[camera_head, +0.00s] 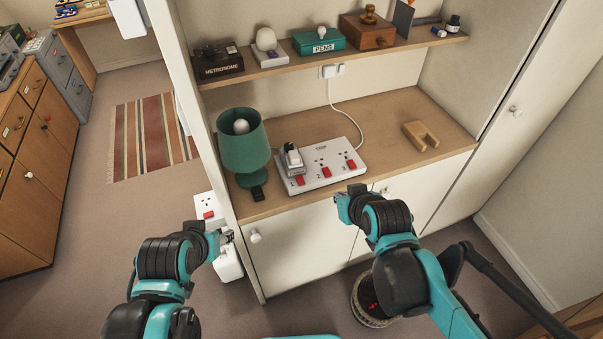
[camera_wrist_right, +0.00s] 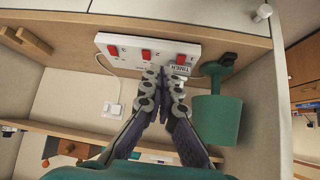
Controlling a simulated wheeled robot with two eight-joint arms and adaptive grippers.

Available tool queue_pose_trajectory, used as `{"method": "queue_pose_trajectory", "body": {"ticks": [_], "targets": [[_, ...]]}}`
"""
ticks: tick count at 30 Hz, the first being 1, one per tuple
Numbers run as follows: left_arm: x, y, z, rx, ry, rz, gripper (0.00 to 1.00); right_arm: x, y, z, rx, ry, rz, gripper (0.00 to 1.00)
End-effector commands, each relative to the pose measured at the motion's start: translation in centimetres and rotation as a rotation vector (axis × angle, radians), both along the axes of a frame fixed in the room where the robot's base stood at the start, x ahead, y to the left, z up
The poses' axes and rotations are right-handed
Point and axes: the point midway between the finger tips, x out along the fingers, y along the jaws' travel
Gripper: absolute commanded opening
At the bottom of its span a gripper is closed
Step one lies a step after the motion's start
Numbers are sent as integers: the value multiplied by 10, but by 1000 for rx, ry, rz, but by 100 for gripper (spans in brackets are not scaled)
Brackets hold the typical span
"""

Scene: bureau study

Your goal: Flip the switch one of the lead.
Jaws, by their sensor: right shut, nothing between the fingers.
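The lead is a white block (camera_head: 322,163) lying on the cabinet top, with sockets and red switches in a row. Switch one (camera_head: 299,180) is at its left end, below a grey plug-in unit (camera_head: 291,157). In the right wrist view the lead (camera_wrist_right: 205,48) appears turned around, with switch one (camera_wrist_right: 181,59) at the right, nearest the lamp. My right gripper (camera_head: 345,203) is in front of the cabinet edge, right of switch one. In the wrist view its fingers (camera_wrist_right: 165,75) are shut and empty. My left gripper (camera_head: 224,238) is at the cabinet's left corner; its opening is unclear.
A green lamp (camera_head: 244,148) stands left of the lead, with a small black item (camera_head: 258,193) before it. A wooden block (camera_head: 421,136) lies to the right. A shelf (camera_head: 335,61) with several items hangs above. Bare cabinet top lies between block and lead.

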Motion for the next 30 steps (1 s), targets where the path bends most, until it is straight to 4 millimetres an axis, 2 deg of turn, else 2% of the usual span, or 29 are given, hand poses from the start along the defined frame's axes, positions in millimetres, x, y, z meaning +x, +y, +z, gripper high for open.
{"method": "queue_pose_trajectory", "body": {"ticks": [1,3,9,15,25,30], "targets": [[0,0,7,0,0,0,47,14,12,5,4,-24,29,0],[0,0,11,0,0,0,47,29,25,7,10,-57,61,0],[0,0,19,0,0,0,47,57,53,8,23,-124,122,0],[0,0,21,0,0,0,47,65,63,7,26,-147,142,0],[0,0,20,0,0,0,47,66,63,6,26,-147,142,0],[0,0,13,0,0,0,47,76,67,-4,27,-147,141,0]]}}
